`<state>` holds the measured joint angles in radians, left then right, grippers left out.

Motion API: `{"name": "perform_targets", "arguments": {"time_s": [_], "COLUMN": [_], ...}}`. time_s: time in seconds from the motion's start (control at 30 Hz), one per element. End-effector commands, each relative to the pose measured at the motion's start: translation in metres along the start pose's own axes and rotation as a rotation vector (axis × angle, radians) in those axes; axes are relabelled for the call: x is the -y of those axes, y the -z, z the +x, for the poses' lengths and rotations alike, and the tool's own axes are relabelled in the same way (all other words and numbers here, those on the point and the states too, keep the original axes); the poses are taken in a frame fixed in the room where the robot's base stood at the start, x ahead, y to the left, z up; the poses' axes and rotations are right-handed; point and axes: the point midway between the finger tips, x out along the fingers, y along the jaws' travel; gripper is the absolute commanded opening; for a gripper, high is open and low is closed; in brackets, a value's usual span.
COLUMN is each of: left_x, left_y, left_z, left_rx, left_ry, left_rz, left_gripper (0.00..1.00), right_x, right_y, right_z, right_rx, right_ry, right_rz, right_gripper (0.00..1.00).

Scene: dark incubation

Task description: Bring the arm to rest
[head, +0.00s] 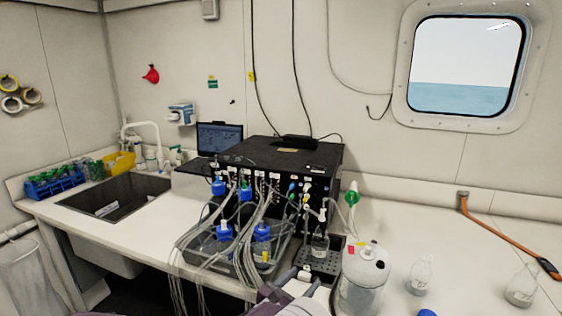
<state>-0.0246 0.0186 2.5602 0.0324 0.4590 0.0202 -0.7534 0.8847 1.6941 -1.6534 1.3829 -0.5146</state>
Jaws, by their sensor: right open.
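My right gripper (303,274) shows at the bottom centre, in front of the black perforated tray (322,266). It is open, and I see nothing between its fingers. A small clear bottle (319,246) stands upright at the tray, under the tubing of the black incubation box (285,157). The gripper is close to the tray's front left corner; I cannot tell whether they touch. The lower part of my right arm is cut off by the frame edge. My left gripper is not in view.
A tub (249,281) with blue-capped bottles and hanging tubes is left of the gripper. A white jug (362,282) is close on its right. Clear bottles (421,276) stand farther right. A sink (115,205) is at left.

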Motion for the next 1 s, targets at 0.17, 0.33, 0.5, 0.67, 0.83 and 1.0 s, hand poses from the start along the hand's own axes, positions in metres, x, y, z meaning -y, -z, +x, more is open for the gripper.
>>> {"name": "perform_targets", "arguments": {"time_s": [0.17,0.33,0.5,0.67,0.83,1.0], "left_x": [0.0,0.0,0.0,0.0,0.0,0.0], "left_y": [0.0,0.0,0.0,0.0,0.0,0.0], "left_z": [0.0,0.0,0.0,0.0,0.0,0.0], "left_rx": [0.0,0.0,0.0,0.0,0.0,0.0], "left_ry": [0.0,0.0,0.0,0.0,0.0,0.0], "left_rz": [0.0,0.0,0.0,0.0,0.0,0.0], "left_gripper": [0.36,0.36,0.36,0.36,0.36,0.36], "right_x": [0.047,0.111,0.193,0.249,0.251,0.258], "right_y": [0.011,0.03,0.058,0.084,0.078,0.084], "right_z": [0.016,0.022,-0.003,-0.071,-0.097,-0.119], "right_rx": [-0.127,-0.298,-0.523,-0.711,-0.651,-0.577], "right_ry": [0.135,0.333,0.655,1.147,1.465,1.633], "right_rz": [0.084,0.239,0.568,1.278,1.974,2.05], "right_gripper": [0.58,0.58,0.58,0.58,0.58,0.58]}}
